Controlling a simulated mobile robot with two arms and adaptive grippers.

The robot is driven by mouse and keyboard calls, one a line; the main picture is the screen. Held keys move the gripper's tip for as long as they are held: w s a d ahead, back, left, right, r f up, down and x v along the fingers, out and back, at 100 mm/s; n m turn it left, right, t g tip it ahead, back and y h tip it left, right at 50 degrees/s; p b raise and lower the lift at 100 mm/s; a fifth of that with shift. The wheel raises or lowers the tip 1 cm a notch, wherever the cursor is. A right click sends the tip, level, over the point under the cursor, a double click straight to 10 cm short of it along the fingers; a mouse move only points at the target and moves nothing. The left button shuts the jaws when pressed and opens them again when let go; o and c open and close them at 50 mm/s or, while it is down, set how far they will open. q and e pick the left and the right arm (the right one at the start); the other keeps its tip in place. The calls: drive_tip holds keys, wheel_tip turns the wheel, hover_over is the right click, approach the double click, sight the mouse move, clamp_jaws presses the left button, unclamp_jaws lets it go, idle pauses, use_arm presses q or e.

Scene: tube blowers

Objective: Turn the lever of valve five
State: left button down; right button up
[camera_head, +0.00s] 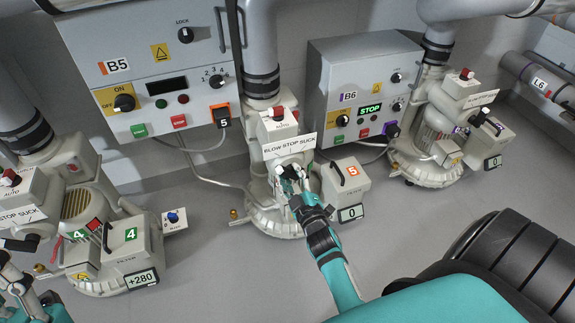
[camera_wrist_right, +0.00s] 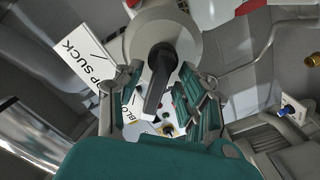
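Valve five is on the middle blower (camera_head: 275,205), which carries an orange 5 on its filter box (camera_head: 347,180) and a "BLOW STOP SUCK" plate (camera_head: 289,146). Its black lever (camera_wrist_right: 158,80) shows in the right wrist view, with its far end on a round grey hub (camera_wrist_right: 187,42). My right gripper (camera_head: 293,188) is at the lever, and in the right wrist view its two fingers (camera_wrist_right: 160,88) stand open on either side of it, with gaps visible. In the head view the gripper hides most of the lever. My left gripper (camera_head: 15,285) is at the lower left edge, partly cut off.
Blower 4 (camera_head: 78,215) stands at left, reading +280. The display at blower 5 (camera_head: 350,213) reads 0. Control boxes B5 (camera_head: 150,75) and B6 (camera_head: 355,85) hang behind. Another blower (camera_head: 440,145) stands at right. The floor between blowers 4 and 5 is mostly clear.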

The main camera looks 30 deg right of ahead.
drive_tip(key=shift+w, duration=0.2)
drive_tip(key=shift+c, duration=0.8)
clamp_jaws()
drive_tip(key=shift+r, duration=0.1)
